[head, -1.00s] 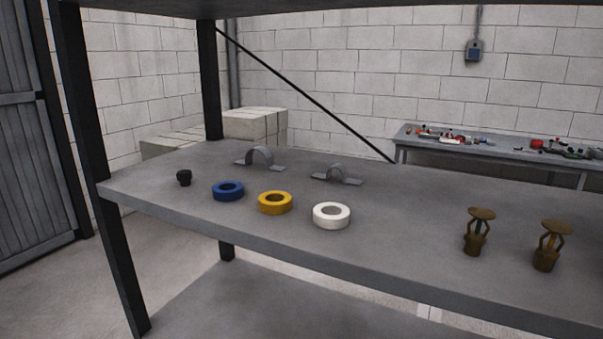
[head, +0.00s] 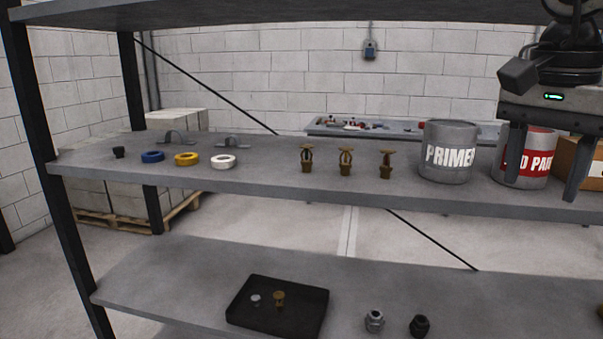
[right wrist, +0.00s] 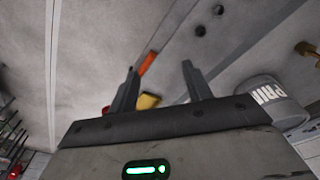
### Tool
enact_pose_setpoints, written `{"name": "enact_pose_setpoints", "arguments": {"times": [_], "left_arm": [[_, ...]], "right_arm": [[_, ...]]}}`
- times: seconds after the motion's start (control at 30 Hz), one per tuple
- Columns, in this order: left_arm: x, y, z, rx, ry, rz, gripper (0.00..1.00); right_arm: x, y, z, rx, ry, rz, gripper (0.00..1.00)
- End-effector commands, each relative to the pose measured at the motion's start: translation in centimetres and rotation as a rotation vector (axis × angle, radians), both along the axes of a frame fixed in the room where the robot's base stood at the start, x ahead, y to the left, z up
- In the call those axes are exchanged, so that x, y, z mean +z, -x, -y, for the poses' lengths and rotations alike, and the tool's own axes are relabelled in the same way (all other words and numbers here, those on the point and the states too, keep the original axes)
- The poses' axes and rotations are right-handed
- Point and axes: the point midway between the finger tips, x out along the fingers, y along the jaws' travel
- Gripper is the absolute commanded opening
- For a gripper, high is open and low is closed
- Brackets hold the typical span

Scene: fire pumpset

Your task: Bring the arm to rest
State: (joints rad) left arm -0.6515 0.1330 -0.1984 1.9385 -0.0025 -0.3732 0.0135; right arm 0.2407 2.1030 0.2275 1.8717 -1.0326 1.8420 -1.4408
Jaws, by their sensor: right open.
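My right gripper (head: 543,188) is at the upper right of the head view, fingers pointing down, in front of the upper shelf's right part. Its jaws are apart, with a red-labelled paint can (head: 538,155) showing behind and between them, partly hidden. In the right wrist view the two fingers (right wrist: 160,68) stand apart with nothing held between them. An orange and a yellow item show beyond them, too blurred to name. My left gripper is in neither view.
The upper shelf (head: 270,178) holds tape rolls (head: 187,159), brass sprinkler heads (head: 345,162), a primer can (head: 447,165) and a cardboard box (head: 575,165).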

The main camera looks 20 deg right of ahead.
Motion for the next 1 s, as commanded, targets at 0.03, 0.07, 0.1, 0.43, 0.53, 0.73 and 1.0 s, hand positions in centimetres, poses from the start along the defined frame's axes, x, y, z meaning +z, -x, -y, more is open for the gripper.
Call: {"name": "enact_pose_setpoints", "arguments": {"times": [0.03, 0.07, 0.1, 0.43, 0.53, 0.73, 1.0], "left_arm": [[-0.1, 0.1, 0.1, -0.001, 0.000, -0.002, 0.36], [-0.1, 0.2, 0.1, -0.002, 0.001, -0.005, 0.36], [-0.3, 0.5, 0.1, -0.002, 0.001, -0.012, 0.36], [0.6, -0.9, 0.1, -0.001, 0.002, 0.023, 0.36], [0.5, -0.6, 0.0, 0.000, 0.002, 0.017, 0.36], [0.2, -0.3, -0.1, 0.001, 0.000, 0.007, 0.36], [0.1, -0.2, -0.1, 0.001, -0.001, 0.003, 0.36]], "right_arm": [[-1.1, -0.5, -0.3, -0.006, -0.046, 0.000, 0.49], [-1.8, -0.9, -0.7, -0.012, -0.084, 0.005, 0.49], [-2.6, -1.4, -1.1, -0.023, -0.133, 0.012, 0.49], [-10.1, -5.5, -6.4, -0.220, -0.634, 0.013, 0.49], [-12.6, -6.8, -8.8, -0.347, -0.847, -0.017, 0.49], [-18.2, -10.1, -13.9, -0.875, -1.437, -0.219, 0.49], [-30.6, -12.5, -15.5, -2.084, -2.023, -0.839, 0.49]]}}
